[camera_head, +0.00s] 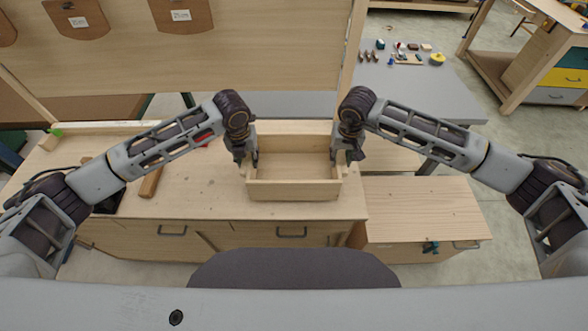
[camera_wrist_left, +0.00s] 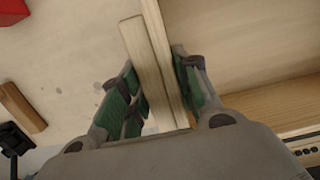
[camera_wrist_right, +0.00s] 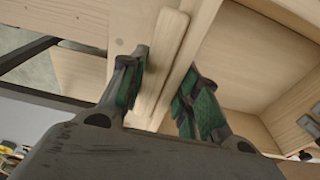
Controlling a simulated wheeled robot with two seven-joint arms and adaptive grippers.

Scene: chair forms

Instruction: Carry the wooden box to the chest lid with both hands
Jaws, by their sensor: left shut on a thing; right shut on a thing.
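The open, empty wooden box (camera_head: 294,190) is at the right end of the workbench in the head view; I cannot tell whether it touches the top. My left gripper (camera_head: 249,163) is shut on its left wall, and my right gripper (camera_head: 340,157) is shut on its right wall. In the left wrist view the box wall (camera_wrist_left: 150,60) lies between the green finger pads. The right wrist view shows the other wall (camera_wrist_right: 165,60) between the pads. The chest lid (camera_head: 425,205) is a flat, bare wooden panel right of the bench, closed and lower than its top.
The workbench (camera_head: 200,195) carries a wooden block (camera_head: 151,182) left of the box. A tall wooden panel (camera_head: 200,50) stands behind it. A grey table (camera_head: 415,85) with small tools is at the back right. A teal clamp-like item (camera_head: 430,246) sits at the lid's front edge.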

